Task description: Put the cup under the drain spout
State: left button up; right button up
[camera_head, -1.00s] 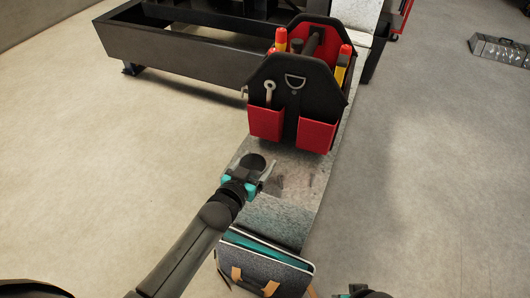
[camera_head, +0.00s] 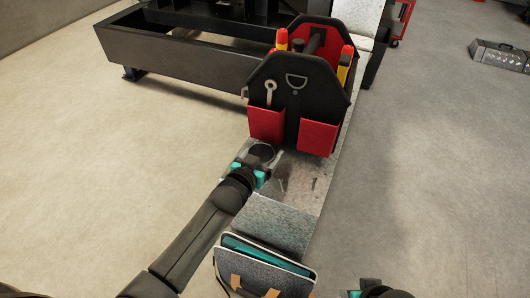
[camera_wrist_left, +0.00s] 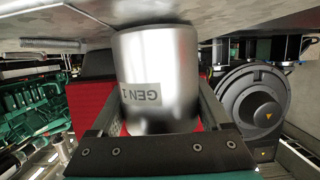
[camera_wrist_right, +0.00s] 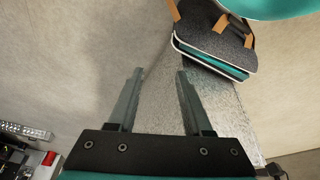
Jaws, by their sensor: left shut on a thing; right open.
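A silver metal cup (camera_wrist_left: 158,75) with a "GEN 1" label fills the middle of the left wrist view, the label appearing upside down there. My left gripper (camera_wrist_left: 160,100) is shut on its sides. In the head view the cup's dark round mouth (camera_head: 262,152) faces up, at my left gripper (camera_head: 258,165), over the grey ledge just in front of the tool bag. Whether its base touches the ledge is unclear. My right gripper (camera_wrist_right: 155,85) is open and empty, and its wrist shows at the bottom edge of the head view. I cannot make out the drain spout.
A black and red tool bag (camera_head: 295,95) stands on the narrow grey ledge (camera_head: 270,222) right behind the cup. A grey and teal bag (camera_head: 260,272) is at the near end. A black steel frame (camera_head: 185,65) stands behind.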

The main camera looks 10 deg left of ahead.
pick_arm(q)
jog(key=shift+f, duration=0.15)
jog(key=o, duration=1.3)
pick_arm(e)
jog(key=shift+r, duration=0.2)
pick_arm(q)
jog(key=shift+s+r, duration=0.15)
jog(key=shift+r, duration=0.05)
jog(key=p+v, duration=0.5)
jog(key=v, duration=0.6)
jog(key=shift+s, duration=0.35)
pick_arm(e)
jog(key=s+d+f+g, duration=0.1)
jog(key=s+f, duration=0.3)
jog(key=f, duration=0.6)
jog(key=shift+s+d+f, duration=0.2)
jog(key=shift+s+d, duration=0.15)
jog(key=shift+d, duration=0.1)
